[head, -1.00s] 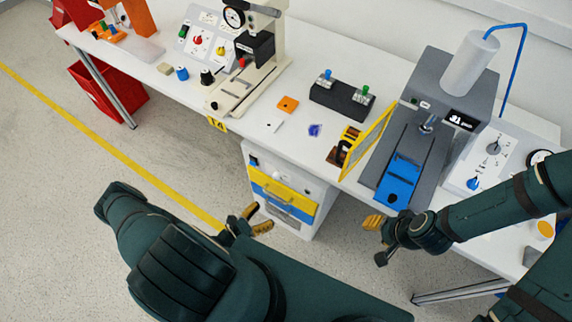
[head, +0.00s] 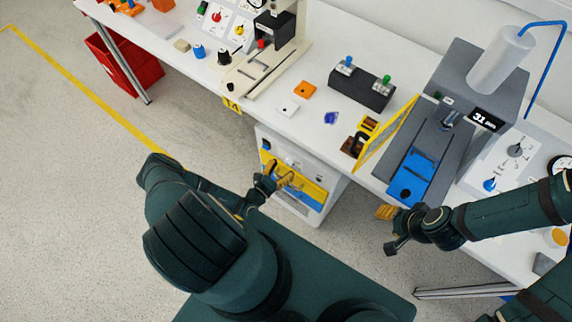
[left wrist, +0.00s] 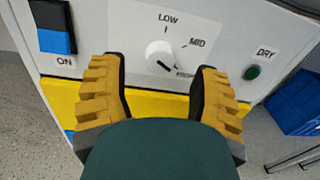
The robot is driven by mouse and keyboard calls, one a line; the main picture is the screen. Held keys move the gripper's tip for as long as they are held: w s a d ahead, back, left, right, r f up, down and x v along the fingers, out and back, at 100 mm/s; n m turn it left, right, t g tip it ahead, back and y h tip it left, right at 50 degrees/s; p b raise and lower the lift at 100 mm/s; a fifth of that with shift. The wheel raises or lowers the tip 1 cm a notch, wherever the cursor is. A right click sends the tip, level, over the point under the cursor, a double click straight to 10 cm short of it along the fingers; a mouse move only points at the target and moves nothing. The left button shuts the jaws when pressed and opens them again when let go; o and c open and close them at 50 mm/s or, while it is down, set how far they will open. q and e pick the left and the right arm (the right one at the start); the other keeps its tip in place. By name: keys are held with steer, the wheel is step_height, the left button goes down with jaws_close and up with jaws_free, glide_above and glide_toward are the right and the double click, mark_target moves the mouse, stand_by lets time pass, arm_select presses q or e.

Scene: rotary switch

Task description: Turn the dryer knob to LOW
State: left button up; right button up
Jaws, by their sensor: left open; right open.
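The dryer (head: 335,187) is a white cabinet under the table with a yellow and blue front. In the left wrist view its round white knob (left wrist: 159,52) sits between the labels LOW, MID and a partly hidden third label. The knob's dark mark points down-right, toward the third label, away from LOW at the top. My left gripper (head: 287,179) is at the dryer front. In the left wrist view its open yellow fingers (left wrist: 158,68) stand either side of the knob, apart from it. My right gripper (head: 388,228) is open and empty, off to the right below the table edge.
A blue and black ON switch (left wrist: 54,38) is left of the knob, and a green DRY button (left wrist: 251,73) is to its right. A grey press (head: 455,110) and a yellow-framed guard (head: 388,132) stand on the table above. The floor at left is clear.

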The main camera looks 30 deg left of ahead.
mark_target(289, 163)
arm_select(q)
steer(key=shift+w+d, duration=0.1)
steer(key=shift+w, duration=1.1)
jaws_close()
steer(key=n+b, duration=0.3)
steer(key=n, duration=0.5)
steer(key=n+b, duration=0.4)
steer(key=n, duration=0.4)
steer(key=n+y+b, duration=0.1)
steer(key=n+b, duration=0.2)
steer(key=n, duration=0.5)
steer(key=shift+d+r+n+t+b, duration=0.1)
steer(key=shift+d+n+t+b, duration=0.15)
steer(key=shift+n+t+b, duration=0.05)
